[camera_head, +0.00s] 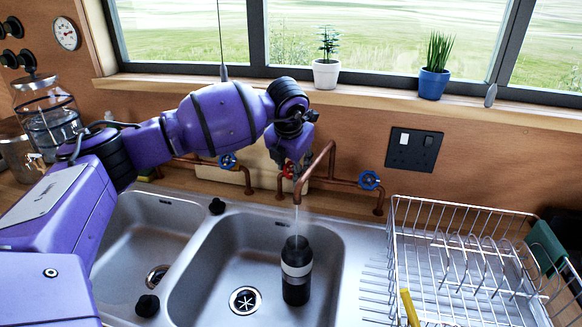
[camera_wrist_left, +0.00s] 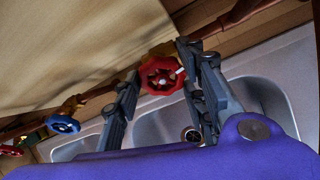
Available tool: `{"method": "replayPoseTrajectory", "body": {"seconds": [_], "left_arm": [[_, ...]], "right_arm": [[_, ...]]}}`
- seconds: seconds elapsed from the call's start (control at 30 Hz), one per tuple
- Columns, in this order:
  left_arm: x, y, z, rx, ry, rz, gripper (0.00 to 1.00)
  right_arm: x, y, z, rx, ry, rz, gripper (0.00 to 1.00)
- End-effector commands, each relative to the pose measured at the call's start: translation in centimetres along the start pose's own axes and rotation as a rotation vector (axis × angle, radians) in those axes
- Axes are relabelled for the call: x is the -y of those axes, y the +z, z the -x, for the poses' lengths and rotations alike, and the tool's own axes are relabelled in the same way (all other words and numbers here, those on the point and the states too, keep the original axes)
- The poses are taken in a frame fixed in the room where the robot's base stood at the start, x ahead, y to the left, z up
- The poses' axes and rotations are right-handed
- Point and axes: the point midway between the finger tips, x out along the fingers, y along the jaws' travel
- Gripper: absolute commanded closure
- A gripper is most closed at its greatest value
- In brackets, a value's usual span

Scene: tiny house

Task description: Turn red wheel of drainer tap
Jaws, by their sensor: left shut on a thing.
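The copper tap (camera_head: 325,160) stands behind the right sink basin, and a thin stream of water falls from its spout. Its red wheel (camera_head: 288,171) is mostly hidden behind my left gripper (camera_head: 292,160) in the head view. In the left wrist view the red wheel (camera_wrist_left: 161,76) sits between the two fingers of my left gripper (camera_wrist_left: 159,62), near their tips. The fingers are shut on the wheel from both sides. My right gripper is in neither view.
A black bottle (camera_head: 296,285) stands upright in the right basin (camera_head: 215,270) under the stream. Blue wheels flank the tap, left (camera_head: 227,161) and right (camera_head: 370,180). A wire dish rack (camera_head: 460,215) stands at right. Potted plants (camera_head: 326,74) (camera_head: 433,84) line the windowsill.

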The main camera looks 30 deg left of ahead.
Motion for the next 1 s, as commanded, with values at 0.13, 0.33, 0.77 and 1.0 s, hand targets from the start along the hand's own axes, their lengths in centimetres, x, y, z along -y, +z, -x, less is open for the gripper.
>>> {"method": "replayPoseTrajectory", "body": {"seconds": [0.13, 0.33, 0.77, 1.0], "left_arm": [[-0.15, 0.01, 0.05, -0.001, 0.010, -0.027, 0.88], [-0.21, 0.05, 0.06, -0.003, 0.042, -0.158, 0.88], [-0.24, 0.01, -0.04, -0.003, 0.045, -0.167, 0.45], [-0.11, 0.03, -0.03, -0.002, 0.042, -0.167, 0.45]], "right_arm": [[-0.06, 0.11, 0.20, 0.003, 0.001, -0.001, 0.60], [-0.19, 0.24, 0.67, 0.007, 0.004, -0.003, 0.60], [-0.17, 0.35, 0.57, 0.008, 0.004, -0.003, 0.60], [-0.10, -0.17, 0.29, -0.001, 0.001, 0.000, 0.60]]}}
